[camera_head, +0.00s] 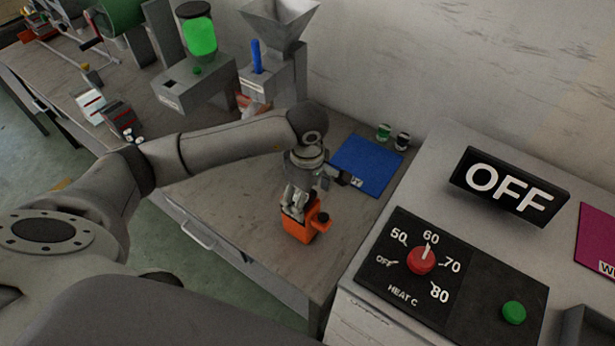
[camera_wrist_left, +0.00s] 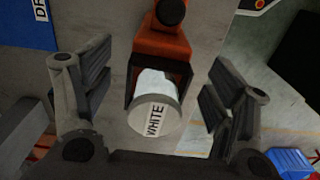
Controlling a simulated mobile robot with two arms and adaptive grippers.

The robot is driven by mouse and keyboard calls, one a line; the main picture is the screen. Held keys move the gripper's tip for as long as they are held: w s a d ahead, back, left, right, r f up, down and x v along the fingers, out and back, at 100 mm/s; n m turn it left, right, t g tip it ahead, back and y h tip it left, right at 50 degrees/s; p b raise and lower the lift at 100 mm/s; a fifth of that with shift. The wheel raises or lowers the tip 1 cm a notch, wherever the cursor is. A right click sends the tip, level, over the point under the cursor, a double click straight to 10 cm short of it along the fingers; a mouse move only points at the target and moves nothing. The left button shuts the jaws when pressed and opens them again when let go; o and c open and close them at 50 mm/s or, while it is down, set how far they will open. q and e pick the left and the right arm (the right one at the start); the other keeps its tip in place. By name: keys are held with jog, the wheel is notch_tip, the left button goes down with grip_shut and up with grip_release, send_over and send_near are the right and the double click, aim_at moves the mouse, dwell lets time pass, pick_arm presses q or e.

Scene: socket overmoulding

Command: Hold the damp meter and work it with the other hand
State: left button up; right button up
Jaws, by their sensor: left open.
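My left gripper (camera_head: 297,200) points down over an orange block-like holder (camera_head: 300,232) on the grey bench, near its front edge. In the left wrist view, my left gripper (camera_wrist_left: 157,95) is open, with one finger on each side of the orange holder (camera_wrist_left: 163,47). A round white-topped piece labelled WHITE (camera_wrist_left: 155,117) sits in the holder, between the fingers; I cannot tell whether they touch it. I cannot make out anything that is clearly the damp meter. My right gripper is not in view.
A blue sheet (camera_head: 367,165) lies behind the gripper, with two small jars (camera_head: 393,137) beyond it. To the right stands a cabinet with a red heat knob (camera_head: 422,260), a green button (camera_head: 514,312) and an OFF sign (camera_head: 510,187). A hopper machine (camera_head: 272,60) stands at the back.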

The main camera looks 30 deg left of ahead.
aim_at(308, 218)
pick_arm(q)
jog(key=shift+f+p, duration=0.35)
jog(key=shift+f, duration=1.35)
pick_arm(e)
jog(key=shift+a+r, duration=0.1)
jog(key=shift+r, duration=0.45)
pick_arm(q)
jog(key=c, duration=1.2)
jog(key=o, duration=0.5)
jog(key=c, duration=0.4)
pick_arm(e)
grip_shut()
